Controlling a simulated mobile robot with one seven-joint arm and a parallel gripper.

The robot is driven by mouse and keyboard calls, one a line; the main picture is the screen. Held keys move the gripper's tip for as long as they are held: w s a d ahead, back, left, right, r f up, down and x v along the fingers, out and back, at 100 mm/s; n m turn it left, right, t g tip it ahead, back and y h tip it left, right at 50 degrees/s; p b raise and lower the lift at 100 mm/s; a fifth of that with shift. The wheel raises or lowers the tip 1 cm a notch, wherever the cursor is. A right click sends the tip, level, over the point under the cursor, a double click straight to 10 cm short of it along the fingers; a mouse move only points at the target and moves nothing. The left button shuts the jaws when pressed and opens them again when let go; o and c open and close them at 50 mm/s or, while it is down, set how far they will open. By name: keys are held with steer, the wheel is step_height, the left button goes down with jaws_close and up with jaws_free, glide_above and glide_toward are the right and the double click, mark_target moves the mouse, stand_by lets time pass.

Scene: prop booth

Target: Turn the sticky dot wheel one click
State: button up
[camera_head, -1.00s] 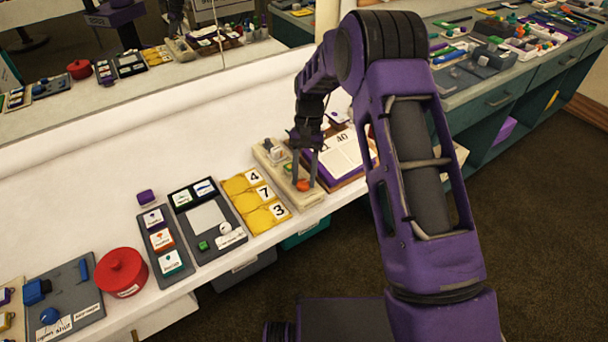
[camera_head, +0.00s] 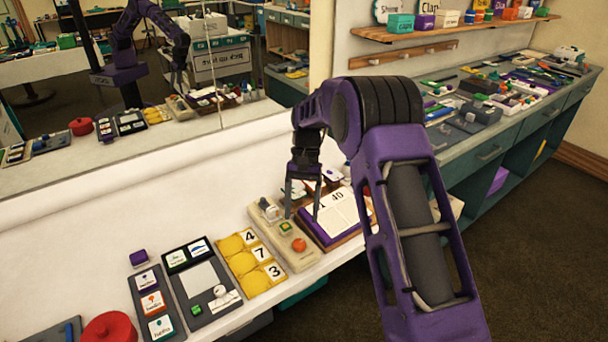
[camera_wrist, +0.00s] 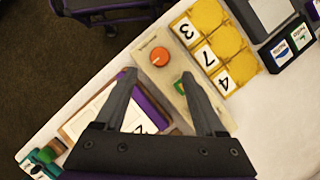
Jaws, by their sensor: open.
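A beige board (camera_head: 274,242) carries a round orange knob (camera_head: 299,244), a green square piece (camera_head: 285,228) and a pale upright part (camera_head: 270,211). No label marks any of these as the sticky dot wheel, so I cannot tell whether the orange knob is it. My gripper (camera_head: 302,216) is open and empty, above the gap between the board and a flip book (camera_head: 343,214). In the wrist view the orange knob (camera_wrist: 159,56) lies just beyond and between the fingertips (camera_wrist: 160,78). The green piece (camera_wrist: 180,86) is partly hidden by one finger.
A yellow number panel (camera_head: 235,262) showing 4, 7 and 3 stands left of the board. Further left are a grey panel (camera_head: 183,289), a card holder (camera_head: 138,289) and a red lidded pot (camera_head: 109,328). A mirror (camera_head: 150,75) lines the back.

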steer(key=p+v, duration=0.1)
steer(key=v, duration=0.9)
steer(key=shift+r, duration=0.2)
steer(key=shift+w, duration=0.1)
